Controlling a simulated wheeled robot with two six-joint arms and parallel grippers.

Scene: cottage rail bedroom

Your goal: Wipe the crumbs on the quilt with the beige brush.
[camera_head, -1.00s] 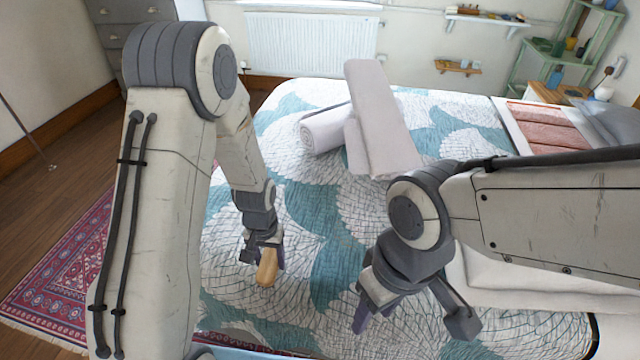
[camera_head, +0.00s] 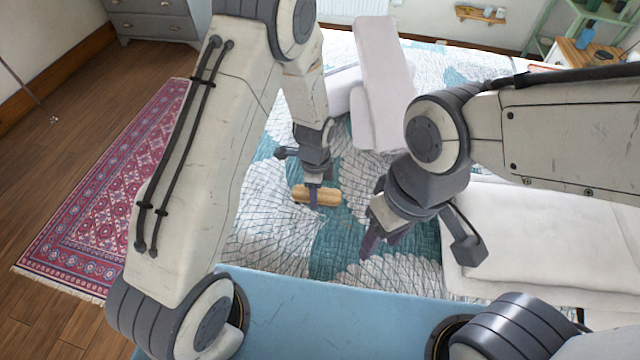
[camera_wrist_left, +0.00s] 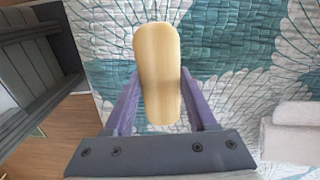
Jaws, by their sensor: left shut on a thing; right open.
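My left gripper (camera_head: 314,186) is shut on the beige brush (camera_head: 327,195), a rounded wooden block, and holds it over the quilt (camera_head: 345,250). In the left wrist view the brush (camera_wrist_left: 157,72) sits between the two purple fingers (camera_wrist_left: 160,108). I cannot tell whether its underside touches the quilt. The quilt is white and teal with a scale pattern. My right gripper (camera_head: 382,228) is open and empty above the quilt, to the right of the brush. I cannot make out crumbs in these views.
Pale folded and rolled bedding (camera_head: 383,75) lies on the quilt beyond the brush. A white folded cover (camera_head: 550,225) lies at the right. A red patterned rug (camera_head: 110,200) and a grey dresser (camera_head: 150,18) are at the left. A small wall shelf (camera_head: 480,14) is at the back.

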